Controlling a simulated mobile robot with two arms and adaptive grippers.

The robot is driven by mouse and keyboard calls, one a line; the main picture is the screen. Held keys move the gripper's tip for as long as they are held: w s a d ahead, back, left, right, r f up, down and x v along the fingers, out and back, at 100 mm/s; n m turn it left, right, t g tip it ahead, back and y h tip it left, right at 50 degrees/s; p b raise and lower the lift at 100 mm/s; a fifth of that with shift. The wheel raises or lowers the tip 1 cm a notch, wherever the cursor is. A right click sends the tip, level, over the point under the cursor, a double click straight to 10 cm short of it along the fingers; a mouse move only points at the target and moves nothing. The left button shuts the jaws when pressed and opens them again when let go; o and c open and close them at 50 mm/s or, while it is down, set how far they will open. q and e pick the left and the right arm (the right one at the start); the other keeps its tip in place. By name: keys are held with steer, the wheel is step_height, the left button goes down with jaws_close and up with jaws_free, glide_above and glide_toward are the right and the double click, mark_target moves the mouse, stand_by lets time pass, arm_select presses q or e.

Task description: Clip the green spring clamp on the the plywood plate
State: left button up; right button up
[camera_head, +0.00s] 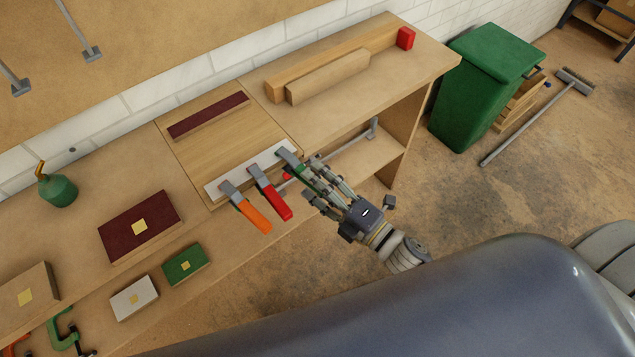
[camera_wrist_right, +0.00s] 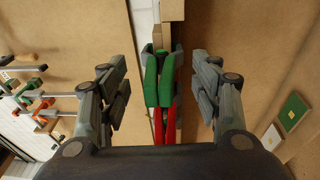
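The plywood plate (camera_head: 225,135) lies on the workbench, with a white strip (camera_head: 236,174) along its front edge. The green spring clamp (camera_head: 302,171) is at the right end of the strip, its grey jaw over the strip and its handles pointing outward. A red clamp (camera_head: 272,196) and an orange clamp (camera_head: 250,212) sit left of it. My right gripper (camera_head: 308,178) is at the green clamp's handles and partly hides them. In the wrist view the green clamp (camera_wrist_right: 160,78) stands between my right gripper's (camera_wrist_right: 160,85) spread fingers, with gaps on both sides. My left gripper is out of view.
A dark red strip (camera_head: 208,115) lies along the plate's back. Wooden beams (camera_head: 328,74) and a red block (camera_head: 405,38) are at the bench's back right. Coloured boxes, such as a dark red one (camera_head: 138,226), sit at left. A green bin (camera_head: 475,85) stands right of the bench.

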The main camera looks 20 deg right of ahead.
steer(key=shift+o, duration=0.3)
steer(key=o, duration=0.5)
steer(key=r+v, duration=0.1)
steer(key=v, duration=1.1)
steer(key=s+d+f+m+g+h, duration=0.2)
steer(key=d+f+m+g+h, duration=0.3)
steer(key=f, duration=1)
steer(key=s+d+f+m+h, duration=0.1)
steer(key=f+m+h, duration=0.1)
steer(key=f+m, duration=0.95)
steer(key=s+f+m+g+h, duration=0.2)
steer(key=s+f+m+g, duration=0.3)
steer(key=s+f, duration=1.6)
steer(key=f+g, duration=0.1)
steer(key=g, duration=0.4)
steer(key=shift+s+a+f, duration=0.25)
steer(key=shift+s+a, duration=0.15)
